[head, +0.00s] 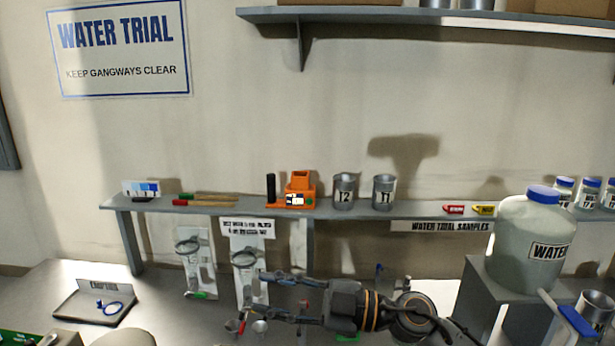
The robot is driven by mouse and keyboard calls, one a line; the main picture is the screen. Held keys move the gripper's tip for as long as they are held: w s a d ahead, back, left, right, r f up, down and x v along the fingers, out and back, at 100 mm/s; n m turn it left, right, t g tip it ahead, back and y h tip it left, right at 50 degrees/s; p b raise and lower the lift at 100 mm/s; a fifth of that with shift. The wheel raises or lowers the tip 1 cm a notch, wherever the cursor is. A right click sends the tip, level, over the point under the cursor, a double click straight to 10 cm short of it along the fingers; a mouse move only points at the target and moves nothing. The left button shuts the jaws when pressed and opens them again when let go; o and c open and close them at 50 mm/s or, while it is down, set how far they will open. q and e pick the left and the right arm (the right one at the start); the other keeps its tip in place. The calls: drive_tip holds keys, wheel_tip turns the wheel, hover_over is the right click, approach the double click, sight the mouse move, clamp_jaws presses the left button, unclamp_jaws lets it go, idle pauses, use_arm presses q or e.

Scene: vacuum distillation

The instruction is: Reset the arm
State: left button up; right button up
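My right gripper (262,297) reaches in from the lower right, over the bench, with its fingers pointing left. Its two fingers are spread apart, and I see nothing held between them. Two clear stands with rings, the left ring stand (196,265) and the right ring stand (243,275), are behind the fingertips. Small red and grey pieces show near the lower finger, and I cannot tell whether they touch it. My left gripper is not in view.
A shelf (335,217) along the wall holds cup T2 (345,192), cup T1 (384,193) and an orange device (299,190). A large water tank (530,240) stands on a grey stand at right. A dark plate (95,305) lies at left.

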drive_tip(key=w+d+m+t+h, duration=0.4)
drive_tip(key=d+m+t+h, duration=0.55)
drive_tip(key=m+t, duration=0.65)
drive_tip(key=s+d+f+m+g+h, duration=0.3)
drive_tip(key=s+d+f+m+h, duration=0.15)
drive_tip(key=d+f, duration=0.4)
drive_tip(key=s+d+f+m+g+h, duration=0.25)
drive_tip(key=d+f+h, duration=0.25)
drive_tip(key=f, duration=0.6)
drive_tip(key=s+d+f+g, duration=0.2)
drive_tip(key=s+f+g, duration=0.35)
drive_tip(key=s, duration=0.65)
drive_tip(key=s+d+f+g, duration=0.1)
drive_tip(key=s+f+g, duration=0.5)
drive_tip(key=s, duration=0.5)
wheel_tip(320, 180, down, 34)
drive_tip(key=s+n+b, duration=0.1)
drive_tip(key=s+b, duration=0.1)
drive_tip(key=b, duration=0.4)
drive_tip(key=s+d+f+g+b, duration=0.1)
drive_tip(key=s+d+f+b, duration=0.2)
drive_tip(key=s+f, duration=1.2)
wheel_tip(320, 180, down, 4)
drive_tip(key=shift+s+f+b, duration=0.2)
drive_tip(key=shift+s+b, duration=0.2)
drive_tip(key=shift+b, duration=0.1)
